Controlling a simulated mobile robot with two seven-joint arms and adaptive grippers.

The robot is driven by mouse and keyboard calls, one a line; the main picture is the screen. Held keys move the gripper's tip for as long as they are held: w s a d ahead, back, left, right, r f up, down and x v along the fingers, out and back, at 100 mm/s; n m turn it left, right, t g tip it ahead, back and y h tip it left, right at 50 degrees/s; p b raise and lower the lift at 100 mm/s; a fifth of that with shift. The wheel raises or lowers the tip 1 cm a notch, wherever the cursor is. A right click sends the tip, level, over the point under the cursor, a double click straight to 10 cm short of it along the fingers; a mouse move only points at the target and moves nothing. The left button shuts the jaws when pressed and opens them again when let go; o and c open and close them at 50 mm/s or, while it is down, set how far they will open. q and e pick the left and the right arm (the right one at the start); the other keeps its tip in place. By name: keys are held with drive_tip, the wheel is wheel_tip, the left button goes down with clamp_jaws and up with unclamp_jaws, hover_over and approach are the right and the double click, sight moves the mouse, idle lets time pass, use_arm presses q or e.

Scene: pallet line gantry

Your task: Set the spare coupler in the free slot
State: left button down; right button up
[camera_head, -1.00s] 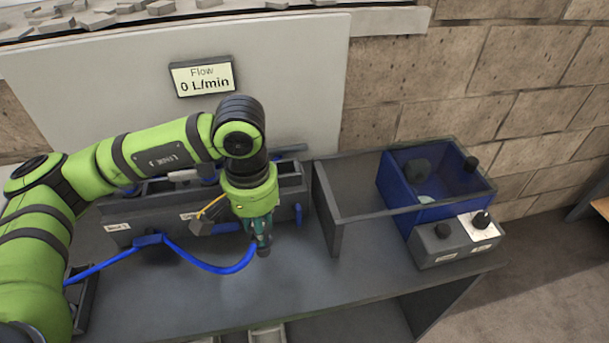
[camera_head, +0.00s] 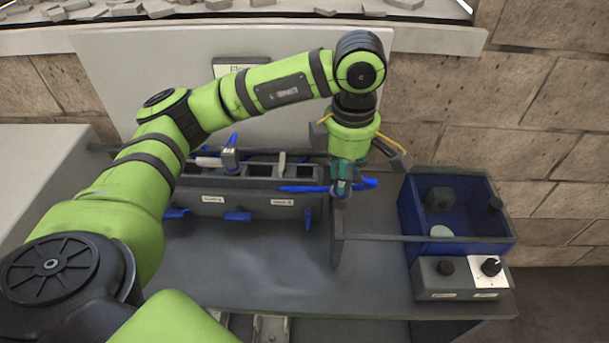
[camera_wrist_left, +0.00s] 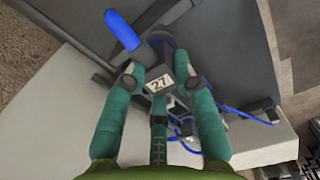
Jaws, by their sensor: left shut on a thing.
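My left gripper (camera_head: 342,188) is shut on a part with a blue round-ended bar (camera_head: 300,188) sticking out to each side. In the left wrist view a white tag reading 27 (camera_wrist_left: 158,84) sits between the teal fingers, and a blue bar (camera_wrist_left: 122,30) sticks out beyond them. The fingers hide most of the held part; I cannot tell for sure that it is the spare coupler. It appears at the right end of the dark slotted rack (camera_head: 265,207); its height above the rack is unclear. A grey fitting (camera_head: 230,158) stands at the rack's left part. My right gripper is not in view.
Blue levers (camera_head: 237,216) stick out along the rack's front. A thin-walled grey partition (camera_head: 337,240) stands right of the rack. Beyond it are a blue bin (camera_head: 470,247) with dark items and a control box (camera_head: 432,281) with two knobs. The bench front is clear.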

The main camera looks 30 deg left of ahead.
use_arm(q)
drive_tip(key=r+n, duration=0.1)
drive_tip(key=n, duration=0.2)
drive_tip(key=w+r+n+p, duration=0.1)
drive_tip(key=r+n, duration=0.1)
drive_tip(key=n, duration=0.2)
drive_tip(key=w+r+n+p, duration=0.1)
drive_tip(key=n, duration=0.2)
drive_tip(key=shift+r+n, duration=0.4)
drive_tip(key=r+n, duration=0.1)
drive_tip(key=n, duration=0.3)
drive_tip(key=p, duration=0.4)
approach(295, 176)
drive_tip(key=w+d, duration=0.1)
drive_tip(key=w, duration=0.1)
drive_tip(key=f+p, duration=0.1)
drive_tip(key=f, duration=0.1)
drive_tip(key=f+p, duration=0.1)
drive_tip(key=shift+w+a+f, duration=0.1)
drive_tip(key=shift+w+f, duration=0.15)
drive_tip(key=shift+f, duration=0.25)
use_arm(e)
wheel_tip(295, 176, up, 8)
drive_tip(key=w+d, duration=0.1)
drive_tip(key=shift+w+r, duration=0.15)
